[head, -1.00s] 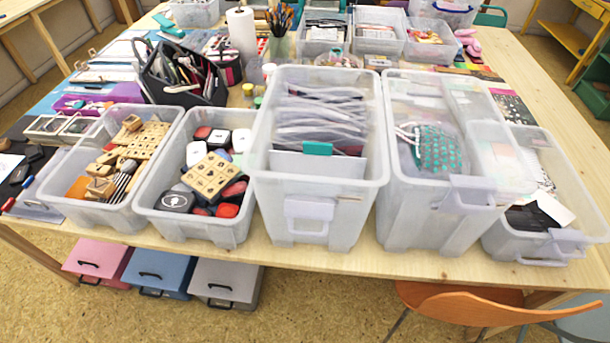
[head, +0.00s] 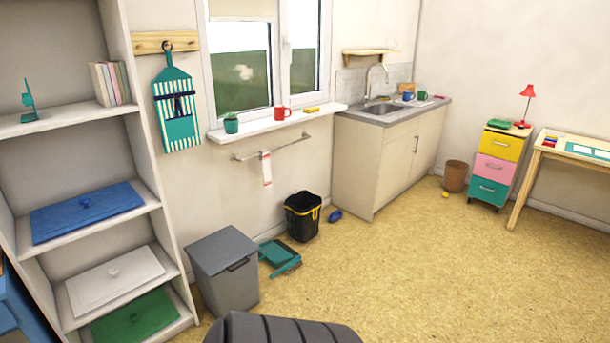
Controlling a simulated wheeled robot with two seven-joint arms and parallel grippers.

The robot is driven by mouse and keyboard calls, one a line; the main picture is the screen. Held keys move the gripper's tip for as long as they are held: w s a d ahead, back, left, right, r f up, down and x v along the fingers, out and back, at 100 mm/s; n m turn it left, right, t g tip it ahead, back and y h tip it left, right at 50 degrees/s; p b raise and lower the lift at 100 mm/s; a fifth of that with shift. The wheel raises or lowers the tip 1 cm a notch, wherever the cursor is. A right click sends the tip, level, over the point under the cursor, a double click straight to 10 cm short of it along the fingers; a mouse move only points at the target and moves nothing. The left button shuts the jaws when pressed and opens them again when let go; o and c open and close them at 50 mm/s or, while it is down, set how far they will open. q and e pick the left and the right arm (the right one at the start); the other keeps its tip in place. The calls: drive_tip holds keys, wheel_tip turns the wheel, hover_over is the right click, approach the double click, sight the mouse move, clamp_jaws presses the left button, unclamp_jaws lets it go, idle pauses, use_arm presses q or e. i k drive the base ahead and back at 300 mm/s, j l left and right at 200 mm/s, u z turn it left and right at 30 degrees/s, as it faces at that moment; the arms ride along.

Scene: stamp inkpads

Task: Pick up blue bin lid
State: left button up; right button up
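The blue bin lid (head: 88,208) lies flat on a middle shelf of the white shelf unit at the left in the head view.
A white lid (head: 115,280) and a green lid (head: 136,316) lie on lower shelves. A grey lidded bin (head: 226,272), a dustpan (head: 279,256) and a black bucket (head: 303,217) stand right of the shelf unit (head: 150,130). Floor on the right is open.

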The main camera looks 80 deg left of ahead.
sight(56, 220)
drive_tip(key=u, duration=4.1)
drive_tip(key=i+l+u, duration=0.45)
drive_tip(key=i, duration=0.4)
drive_tip(key=i+l+u, duration=0.4)
drive_tip(key=i+l, duration=0.35)
drive_tip(key=i+l+u, duration=0.45)
drive_tip(key=i+l, duration=0.15)
drive_tip(key=l, duration=0.4)
